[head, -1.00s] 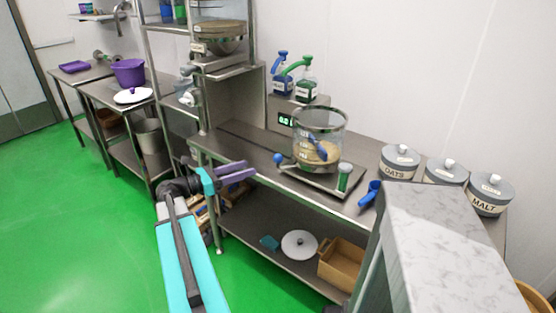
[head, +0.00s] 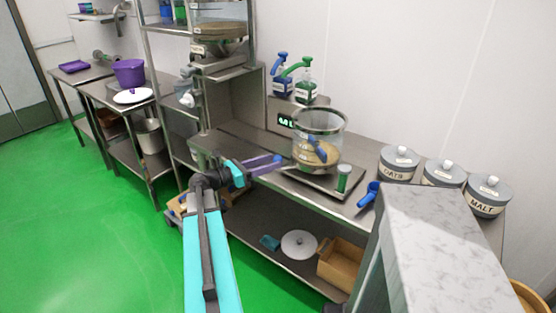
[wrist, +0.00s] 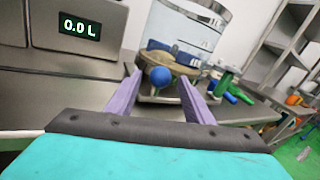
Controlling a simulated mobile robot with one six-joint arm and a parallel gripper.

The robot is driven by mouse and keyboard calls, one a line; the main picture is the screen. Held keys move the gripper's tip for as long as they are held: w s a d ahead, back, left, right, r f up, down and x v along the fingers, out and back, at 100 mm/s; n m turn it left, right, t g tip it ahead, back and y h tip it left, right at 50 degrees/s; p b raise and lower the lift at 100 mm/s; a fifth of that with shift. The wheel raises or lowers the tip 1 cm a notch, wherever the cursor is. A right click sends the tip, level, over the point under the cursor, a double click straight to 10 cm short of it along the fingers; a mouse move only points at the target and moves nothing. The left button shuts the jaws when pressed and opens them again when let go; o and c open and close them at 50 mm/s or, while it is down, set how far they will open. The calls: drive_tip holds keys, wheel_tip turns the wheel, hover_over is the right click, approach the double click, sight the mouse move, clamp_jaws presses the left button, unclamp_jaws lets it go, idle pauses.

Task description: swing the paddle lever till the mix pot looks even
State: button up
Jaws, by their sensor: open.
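The mix pot (head: 334,134) is a clear cylinder with a grey rim, standing on a metal plate on the steel bench. Tan contents (head: 322,157) and a blue paddle (head: 316,147) show inside; I cannot tell how even the mix is. The paddle lever's blue ball knob (head: 277,158) is at the plate's left end, partly behind my fingers. My gripper (head: 268,164) has purple fingers and is open. In the wrist view the knob (wrist: 162,77) appears between the open fingertips (wrist: 159,82), with the pot (wrist: 187,32) behind; contact is not clear.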

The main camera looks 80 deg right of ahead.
drive_tip(key=shift+x, duration=1.9)
